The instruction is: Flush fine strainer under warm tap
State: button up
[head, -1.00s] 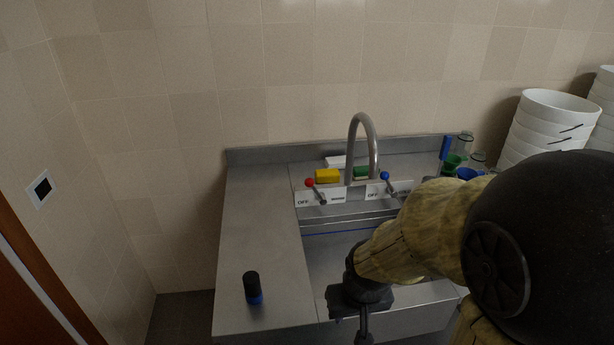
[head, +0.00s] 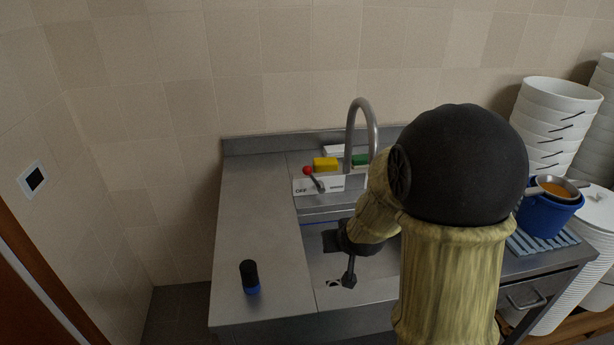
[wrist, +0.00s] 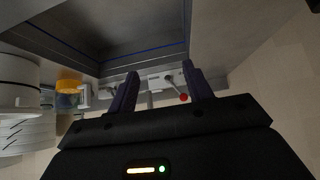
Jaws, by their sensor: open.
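A metal strainer (head: 556,187) with an orange inside rests in the mouth of a blue bucket (head: 545,218) at the right. The curved steel tap (head: 350,125) stands at the back of the sink (head: 375,268). A red-knobbed lever (head: 314,180) with an OFF label is left of the tap; in the wrist view its red knob (wrist: 183,98) shows near the right finger. My arm hides the blue-knobbed lever in the head view. My gripper (head: 349,280) is over the sink, apart from the strainer. Its fingers (wrist: 161,87) are open with nothing held.
A black-and-blue cylinder (head: 249,277) stands on the left counter (head: 250,220). A yellow sponge (head: 325,164) and a green block (head: 360,160) lie behind the levers. The bucket stands on a blue slatted mat (head: 535,243). White bowls (head: 550,120) are stacked at the right. The left counter is mostly clear.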

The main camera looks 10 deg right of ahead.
aim_at(309, 174)
jog(key=w+f+n+t+y+b, duration=0.1)
jog(key=w+t, duration=0.8)
jog(key=w, duration=0.9)
jog(key=f+y+b, duration=0.1)
jog(key=y+b, duration=0.1)
jog(key=b, duration=0.1)
jog(key=shift+d+f+n+t+y, duration=0.2)
jog(key=shift+d+n+t+y, duration=0.1)
jog(key=shift+d+n+y, duration=0.1)
jog(key=w+a+p, duration=0.1)
jog(key=w, duration=0.4)
jog(key=w+a+p, duration=0.1)
jog(key=w, duration=0.5)
jog(key=w+a+p, duration=0.1)
jog(key=w, duration=0.5)
jog(key=shift+a+p, duration=0.2)
jog(key=shift+p, duration=0.1)
